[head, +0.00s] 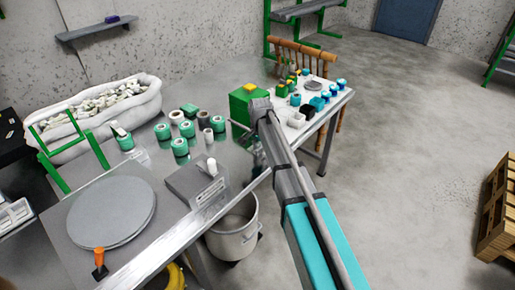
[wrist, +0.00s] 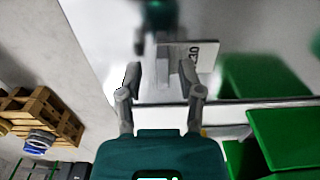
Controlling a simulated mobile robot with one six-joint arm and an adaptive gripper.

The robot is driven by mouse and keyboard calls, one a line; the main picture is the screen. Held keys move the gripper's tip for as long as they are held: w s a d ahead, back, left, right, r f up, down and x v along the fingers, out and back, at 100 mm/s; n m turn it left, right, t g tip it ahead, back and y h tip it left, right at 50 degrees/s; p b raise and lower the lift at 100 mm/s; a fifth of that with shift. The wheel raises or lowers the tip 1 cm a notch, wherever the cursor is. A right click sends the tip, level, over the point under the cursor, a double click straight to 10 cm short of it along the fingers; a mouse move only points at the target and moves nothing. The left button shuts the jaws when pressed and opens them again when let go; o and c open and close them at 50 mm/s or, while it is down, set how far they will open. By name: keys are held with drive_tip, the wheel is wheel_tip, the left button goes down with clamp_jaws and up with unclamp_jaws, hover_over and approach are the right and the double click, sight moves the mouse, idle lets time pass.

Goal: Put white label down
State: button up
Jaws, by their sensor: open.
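My gripper (wrist: 163,74) is open, with its two grey fingers spread apart in the wrist view. A white label (wrist: 201,54) with dark print lies just beyond the fingertips, partly behind the right finger. The fingers are not closed on it. Whether it touches a finger or rests fully on the surface is unclear. In the head view my gripper (head: 261,107) is beside the green box (head: 240,104) at the metal table's far right end, and I cannot make out this label there.
The metal table (head: 150,205) carries several green and white rolls (head: 180,147) and a grey round plate (head: 112,210). A white table (head: 312,98) with small items stands beyond my gripper. A metal pot (head: 235,235) is below the table edge. A blurred dark teal object (wrist: 160,14) is ahead.

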sight(259, 149)
wheel_tip(259, 149, up, 11)
drive_tip(key=p, duration=1.1)
drive_tip(key=shift+r, duration=0.2)
idle(0.5)
drive_tip(key=s+d+n, duration=0.3)
drive_tip(key=s+d, duration=0.7)
drive_tip(key=s, duration=0.2)
drive_tip(key=s+d+n, duration=0.4)
drive_tip(key=s+d, duration=0.5)
drive_tip(key=s, duration=0.4)
drive_tip(key=shift+d+n, duration=0.3)
drive_tip(key=shift+d, duration=0.1)
drive_tip(key=shift+a, duration=0.1)
